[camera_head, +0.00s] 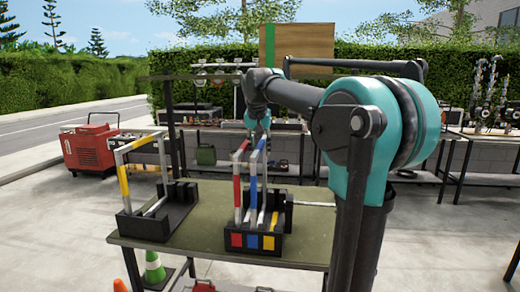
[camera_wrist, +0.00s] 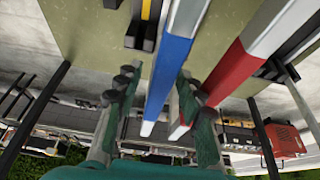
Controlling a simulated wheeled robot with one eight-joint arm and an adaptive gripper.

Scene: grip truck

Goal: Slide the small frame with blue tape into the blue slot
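The frame with blue tape (camera_head: 253,192) stands upright in the black rack, its front leg in line with the blue-marked slot (camera_head: 252,241). I cannot tell how deep it sits. The frame with red tape (camera_head: 238,194) stands just left of it, behind the red mark. My gripper (camera_head: 264,122) is at the top of the blue-taped frame. In the wrist view my gripper (camera_wrist: 160,105) is open, its fingers on either side of the blue-taped bar (camera_wrist: 178,52), with a gap on the left. The red-taped bar (camera_wrist: 230,75) runs close by the right finger.
A frame with yellow tape (camera_head: 123,180) stands in a black holder (camera_head: 150,226) at the table's left. The yellow-marked slot (camera_head: 268,242) is right of the blue one. The green table (camera_head: 200,235) is bare between holder and rack. A red machine (camera_head: 92,147) stands behind.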

